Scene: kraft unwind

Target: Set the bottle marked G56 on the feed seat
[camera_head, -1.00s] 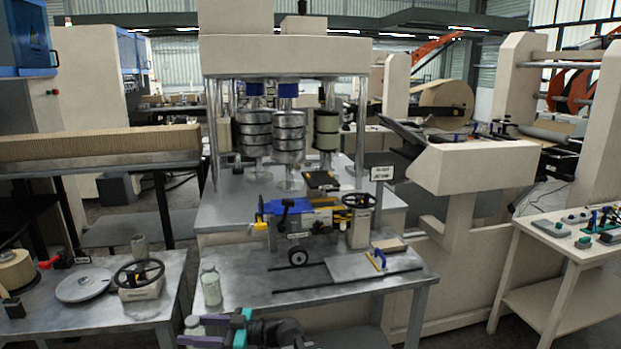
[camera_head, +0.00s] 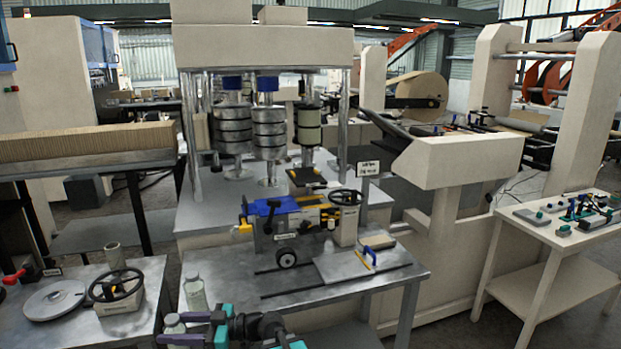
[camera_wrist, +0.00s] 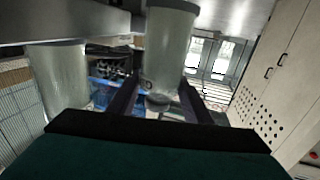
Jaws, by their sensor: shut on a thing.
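My gripper (camera_head: 182,331), with purple fingers, is at the bottom of the head view. It is shut on a pale, translucent bottle (camera_head: 174,325), in front of the near edge of the metal bench (camera_head: 345,295). In the wrist view this bottle (camera_wrist: 170,45) stands between the dark fingers (camera_wrist: 158,100). A second similar bottle (camera_head: 195,292) stands upright on the bench's front left corner, and a pale bottle (camera_wrist: 55,85) shows at left in the wrist view. I cannot read G56 on any bottle. I cannot tell which part is the feed seat.
A blue and yellow clamp device (camera_head: 285,218) and a handwheel (camera_head: 346,197) stand on the bench. A left table (camera_head: 65,325) holds another handwheel (camera_head: 115,287) and a disc (camera_head: 54,299).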

